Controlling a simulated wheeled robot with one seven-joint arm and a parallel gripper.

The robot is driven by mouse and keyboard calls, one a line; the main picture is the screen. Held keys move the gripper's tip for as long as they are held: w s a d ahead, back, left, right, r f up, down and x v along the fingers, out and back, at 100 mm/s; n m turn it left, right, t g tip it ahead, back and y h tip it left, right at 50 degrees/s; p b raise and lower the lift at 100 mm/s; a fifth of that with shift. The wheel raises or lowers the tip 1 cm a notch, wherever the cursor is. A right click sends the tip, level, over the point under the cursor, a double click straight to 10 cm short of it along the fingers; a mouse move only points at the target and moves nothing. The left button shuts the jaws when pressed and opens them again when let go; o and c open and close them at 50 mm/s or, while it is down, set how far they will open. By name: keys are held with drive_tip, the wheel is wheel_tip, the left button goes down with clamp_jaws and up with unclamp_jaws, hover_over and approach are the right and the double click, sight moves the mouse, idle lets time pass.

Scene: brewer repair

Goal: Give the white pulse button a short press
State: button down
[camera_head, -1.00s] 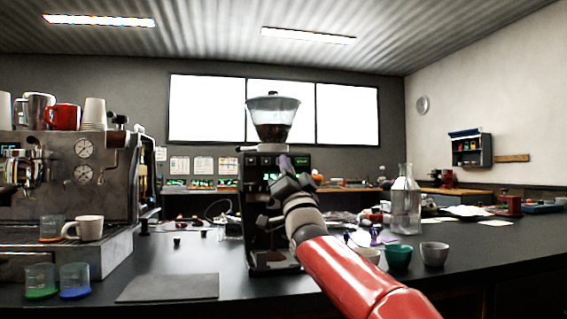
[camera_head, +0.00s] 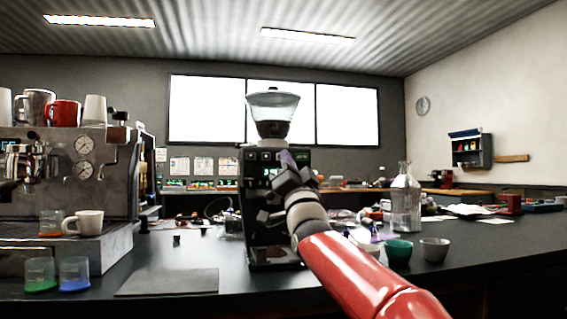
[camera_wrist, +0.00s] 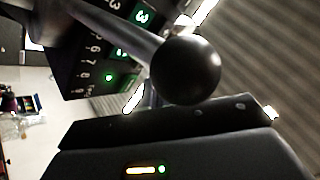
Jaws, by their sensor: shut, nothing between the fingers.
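The grinder (camera_head: 247,222) stands on the dark counter, with a clear hopper (camera_head: 272,100) on top and dark beans low in its neck. My gripper (camera_head: 286,160) is shut and empty, with its tip close in front of the upper front panel. I cannot tell whether it touches the panel. My gripper and wrist hide much of the grinder's front. The wrist view shows a panel (camera_wrist: 88,62) with numbers and green lights, and a black ball knob (camera_wrist: 186,70) on a rod across it. I cannot make out the white pulse button for certain in either view.
An espresso machine (camera_head: 60,180) with cups on top stands at the left. Two beakers (camera_head: 40,272) and a dark mat (camera_head: 168,282) lie in front. Small cups (camera_head: 398,252) and a glass flask (camera_head: 405,205) stand right of my arm.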

drive_tip(key=shift+s, duration=0.1)
drive_tip(key=shift+s+d+b, duration=0.25)
drive_tip(key=shift+s+b, duration=0.45)
drive_tip(key=shift+s, duration=0.1)
drive_tip(key=shift+s+d+b, duration=0.2)
drive_tip(key=shift+s+b, duration=0.55)
drive_tip(key=shift+s+d+b, duration=0.25)
drive_tip(key=shift+s+b, duration=0.45)
drive_tip(key=shift+s, duration=0.1)
drive_tip(key=s+d+f+n+g+h+p, duration=0.1)
drive_tip(key=s+d+f+g+h, duration=0.25)
drive_tip(key=f, duration=0.55)
drive_tip(key=s+d+f+g+h, duration=0.2)
drive_tip(key=s+d+f+g, duration=0.15)
drive_tip(key=f, duration=0.55)
drive_tip(key=s+d+f+n+g+h+p, duration=0.1)
drive_tip(key=s+d+f+g+h, duration=0.25)
drive_tip(key=f, duration=0.55)
drive_tip(key=s+d+f+g, duration=0.3)
drive_tip(key=s+f+g, duration=0.1)
drive_tip(key=s+f, duration=0.7)
drive_tip(key=s+d+f+n+g+h, duration=0.1)
drive_tip(key=s+d+f+g, duration=0.3)
drive_tip(key=s+f, duration=0.8)
drive_tip(key=shift+g+p, duration=0.45)
drive_tip(key=shift+g, duration=0.1)
